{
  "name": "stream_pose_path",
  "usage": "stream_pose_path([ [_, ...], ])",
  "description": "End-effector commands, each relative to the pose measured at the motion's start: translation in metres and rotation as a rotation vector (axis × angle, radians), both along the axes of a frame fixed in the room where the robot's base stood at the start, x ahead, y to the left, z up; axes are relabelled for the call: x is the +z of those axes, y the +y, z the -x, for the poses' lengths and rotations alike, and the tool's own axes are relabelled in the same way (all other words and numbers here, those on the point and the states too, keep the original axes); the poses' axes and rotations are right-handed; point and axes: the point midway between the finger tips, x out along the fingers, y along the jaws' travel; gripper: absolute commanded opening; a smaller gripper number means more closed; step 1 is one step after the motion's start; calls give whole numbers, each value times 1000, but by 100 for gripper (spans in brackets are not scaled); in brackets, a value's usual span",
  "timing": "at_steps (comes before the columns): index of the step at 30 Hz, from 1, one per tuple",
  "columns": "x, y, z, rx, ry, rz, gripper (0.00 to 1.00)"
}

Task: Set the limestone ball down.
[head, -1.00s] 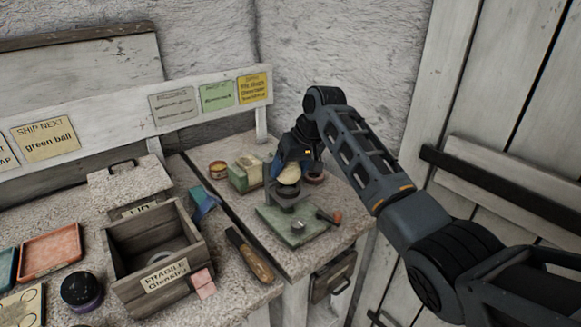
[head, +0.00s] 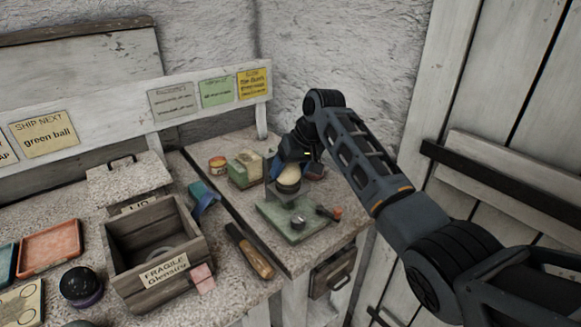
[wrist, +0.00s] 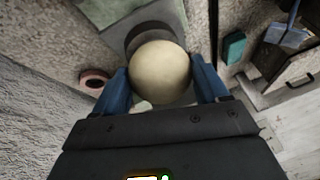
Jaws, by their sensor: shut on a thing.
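My gripper (wrist: 160,84) is shut on a cream-coloured ball, the limestone ball (wrist: 160,70), with one blue finger on each side in the wrist view. In the head view the ball (head: 288,176) shows below my gripper (head: 291,168), just above a dark round pad on the green-based stand (head: 297,222). I cannot tell whether the ball touches the pad. The fingers partly cover the ball in the head view.
The wall is close behind.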

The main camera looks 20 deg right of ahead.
Motion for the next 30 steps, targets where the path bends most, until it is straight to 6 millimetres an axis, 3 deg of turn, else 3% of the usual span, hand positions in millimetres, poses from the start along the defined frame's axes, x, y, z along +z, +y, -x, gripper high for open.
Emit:
stream_pose_path([
  [4,-2,0,0,0,-2,0,25],
  [5,-2,0,0,0,-2,0,74],
  [13,-2,0,0,0,-1,0,100],
  [30,0,0,0,0,0,0,100],
])
